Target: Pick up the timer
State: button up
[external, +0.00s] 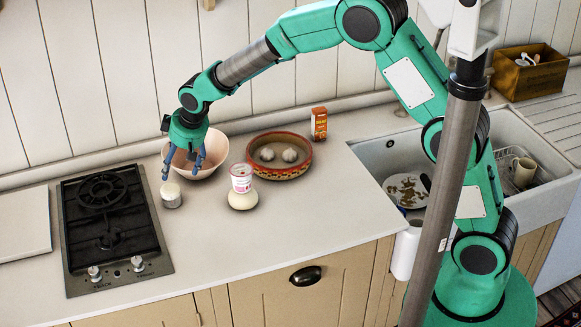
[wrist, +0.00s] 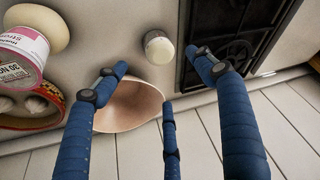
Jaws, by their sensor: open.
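A small round object with a cream-white top and a metallic side, which looks like the timer (external: 171,194), stands on the counter just right of the stove. In the wrist view the timer (wrist: 158,47) lies between and a little beyond the tips of my two outer fingers. My gripper (external: 186,168) is open and empty, pointing down above the counter, just above and behind the timer. In the wrist view its blue fingers (wrist: 157,72) are spread apart, and none clearly touches the timer.
A pink bowl (external: 209,158) sits close behind my fingers. The black gas stove (external: 110,226) is left of the timer. A pink-labelled tub (external: 241,178) with a cream round thing below it and a patterned bowl (external: 262,175) stand right. Counter in front is clear.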

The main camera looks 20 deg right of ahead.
aim_at(172, 187)
jog(key=shift+b+x, duration=0.4)
jog(key=shift+x, duration=3.75)
jog(key=shift+b+x, duration=0.45)
jog(key=shift+x, duration=2.15)
jog(key=shift+c, duration=0.6)
jog(key=c, duration=1.3)
